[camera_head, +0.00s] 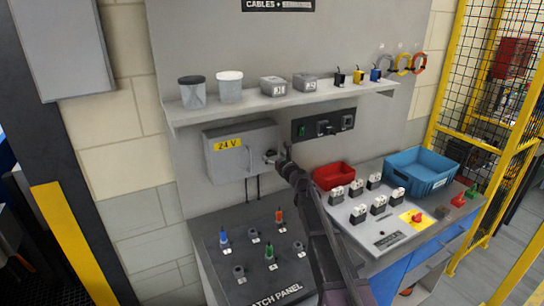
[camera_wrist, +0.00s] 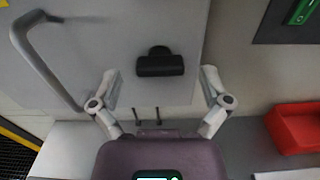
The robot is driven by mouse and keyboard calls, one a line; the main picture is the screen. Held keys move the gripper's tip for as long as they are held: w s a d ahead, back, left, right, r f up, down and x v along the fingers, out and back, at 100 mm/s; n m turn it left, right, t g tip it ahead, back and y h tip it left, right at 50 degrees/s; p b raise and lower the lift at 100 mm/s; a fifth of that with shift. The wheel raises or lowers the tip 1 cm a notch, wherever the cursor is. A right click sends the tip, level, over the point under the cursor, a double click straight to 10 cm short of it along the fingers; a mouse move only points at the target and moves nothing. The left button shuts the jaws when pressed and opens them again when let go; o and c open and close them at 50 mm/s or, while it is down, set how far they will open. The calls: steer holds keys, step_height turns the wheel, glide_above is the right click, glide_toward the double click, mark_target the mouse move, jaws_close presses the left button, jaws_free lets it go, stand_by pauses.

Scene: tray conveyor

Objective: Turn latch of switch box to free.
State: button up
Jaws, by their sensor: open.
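The switch box (camera_head: 222,158) is a grey box with a yellow "24 V" label, fixed to the grey wall panel; its door looks closed. In the wrist view its face (camera_wrist: 110,50) fills the upper left and middle. The latch (camera_wrist: 160,66) is a small black knob with its bar lying level. A grey bar handle (camera_wrist: 47,62) is to the left of it. My gripper (camera_head: 273,157) is at the right part of the box front. In the wrist view my gripper (camera_wrist: 160,80) is open, one finger on each side of the latch, holding nothing. Whether the fingers touch the box cannot be told.
A shelf (camera_head: 285,99) with cups and small boxes is above the box. A black switch strip (camera_head: 323,126) is right of it. The patch panel (camera_head: 262,262) with coloured plugs is below. A red bin (camera_head: 333,176) and blue bin (camera_head: 421,173) stand at right.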

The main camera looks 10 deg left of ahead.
steer(key=shift+w+a, duration=0.35)
steer(key=shift+w, duration=0.1)
steer(key=c, duration=1.2)
steer(key=shift+o, duration=0.2)
